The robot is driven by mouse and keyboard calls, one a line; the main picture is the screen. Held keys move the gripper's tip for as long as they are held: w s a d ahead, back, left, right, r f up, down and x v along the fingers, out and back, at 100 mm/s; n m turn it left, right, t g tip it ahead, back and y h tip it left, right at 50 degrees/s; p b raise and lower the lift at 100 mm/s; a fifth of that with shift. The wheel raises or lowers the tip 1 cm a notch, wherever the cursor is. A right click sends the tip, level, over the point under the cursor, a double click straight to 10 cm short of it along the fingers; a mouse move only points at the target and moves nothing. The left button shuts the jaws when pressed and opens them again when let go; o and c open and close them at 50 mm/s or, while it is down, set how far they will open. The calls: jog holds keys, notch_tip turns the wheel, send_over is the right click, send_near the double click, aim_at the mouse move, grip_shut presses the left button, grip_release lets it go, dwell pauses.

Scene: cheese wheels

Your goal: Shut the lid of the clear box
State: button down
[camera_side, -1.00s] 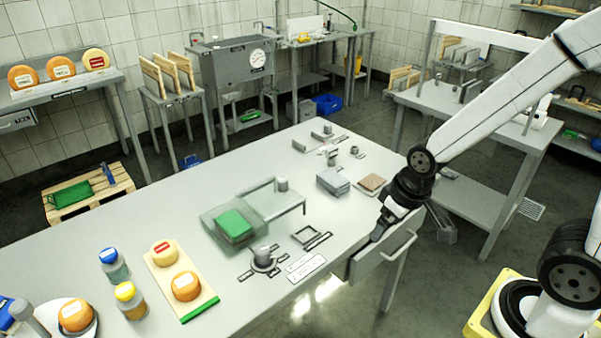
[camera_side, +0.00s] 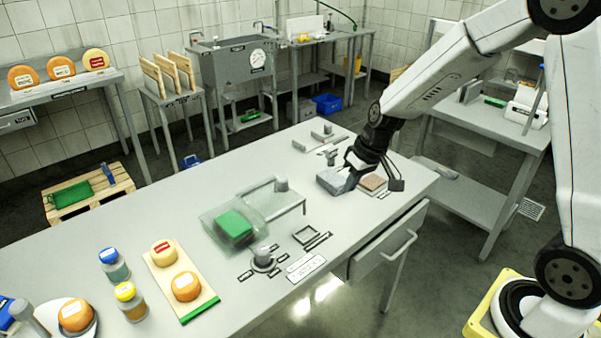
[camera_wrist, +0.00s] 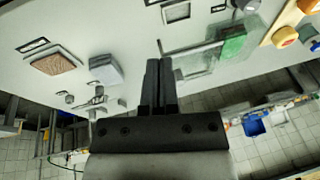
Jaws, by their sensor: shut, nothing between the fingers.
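The clear box (camera_side: 208,224) stands on the table in the side view, with a green block (camera_side: 235,226) inside. Its clear lid (camera_side: 262,203) is open, spread out to the right and back of the box. The box, with the green block (camera_wrist: 232,42), also shows at the upper right of the wrist view. My gripper (camera_side: 350,186) is shut and empty, right of the box and lid, close by a grey block (camera_side: 331,181). In the wrist view my fingers (camera_wrist: 159,66) are together. Whether they touch the grey block is unclear.
A brown textured pad (camera_side: 373,184) lies by my gripper. A round grey fixture (camera_side: 263,260) and a square frame (camera_side: 306,235) are in front of the box. A board with cheeses (camera_side: 180,280) and jars (camera_side: 130,300) stand left. A drawer handle (camera_side: 400,244) sticks out at the front.

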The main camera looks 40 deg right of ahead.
aim_at(258, 208)
jog(key=w+d+t+y, duration=0.2)
jog(key=w+d, duration=0.6)
jog(key=w, duration=0.6)
jog(key=shift+d+f+t+y, duration=0.15)
jog(key=shift+f+t+y, duration=0.2)
jog(key=shift+t+y, duration=0.05)
jog(key=shift+f, duration=0.1)
jog(key=w+a+f, duration=0.5)
jog(key=a+f, duration=0.2)
jog(key=shift+w+a+f, duration=0.2)
jog(key=shift+a+f, duration=0.15)
jog(key=shift+a, duration=0.05)
jog(key=a, duration=1.3)
